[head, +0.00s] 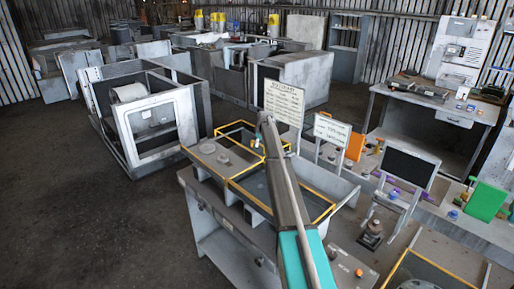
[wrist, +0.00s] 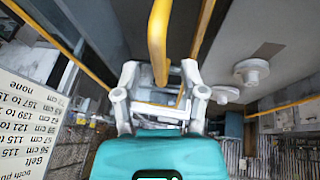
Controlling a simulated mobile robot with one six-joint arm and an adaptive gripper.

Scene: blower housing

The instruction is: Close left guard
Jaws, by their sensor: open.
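A yellow-edged guard frame (head: 236,125) stands at the far left of the bench unit, and a second yellow-edged frame (head: 318,219) lies to its right. I cannot tell for certain how far the left guard is open. My gripper (head: 258,143) is at the far end of my arm, close to the left frame, and small in the head view. In the wrist view my gripper (wrist: 160,82) is open, its two pale fingers apart. A thick yellow bar (wrist: 158,38) reaches down between the fingertips; whether they touch it is unclear.
A printed sign (head: 284,101) stands behind the gripper; it fills the left of the wrist view (wrist: 25,125). Open floor (head: 80,220) lies left of the bench.

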